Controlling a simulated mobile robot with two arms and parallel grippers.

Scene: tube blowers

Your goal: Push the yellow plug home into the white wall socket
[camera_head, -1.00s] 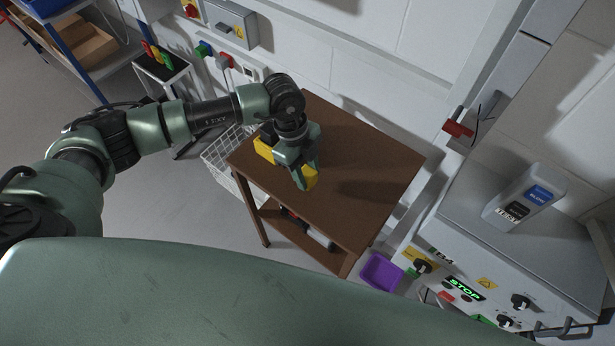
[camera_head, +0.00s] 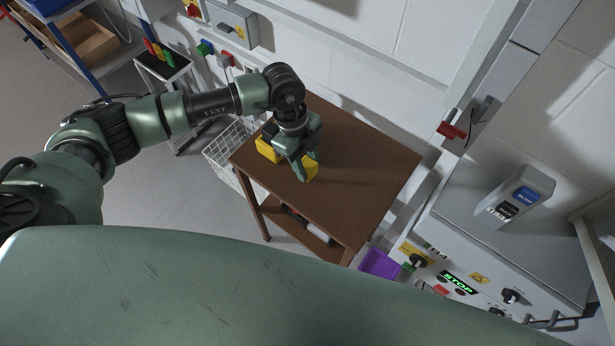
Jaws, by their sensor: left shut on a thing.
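My left gripper (camera_head: 303,168) reaches in from the left over the brown table, pointing down. Its jaws are shut on a yellow block (camera_head: 311,171), taken as the yellow plug; the fingers partly cover it. More yellow (camera_head: 267,149) shows on the left of the gripper, low at the table top; I cannot tell whether it is a separate thing. A white wall socket cannot be made out for certain; the wall behind my wrist is partly covered. My right gripper is not in view.
The brown table (camera_head: 370,180) has a bare right half. A wire basket (camera_head: 222,150) stands at its left, and a purple bin (camera_head: 380,264) in front. Red (camera_head: 226,61) and green (camera_head: 205,47) fittings line the wall.

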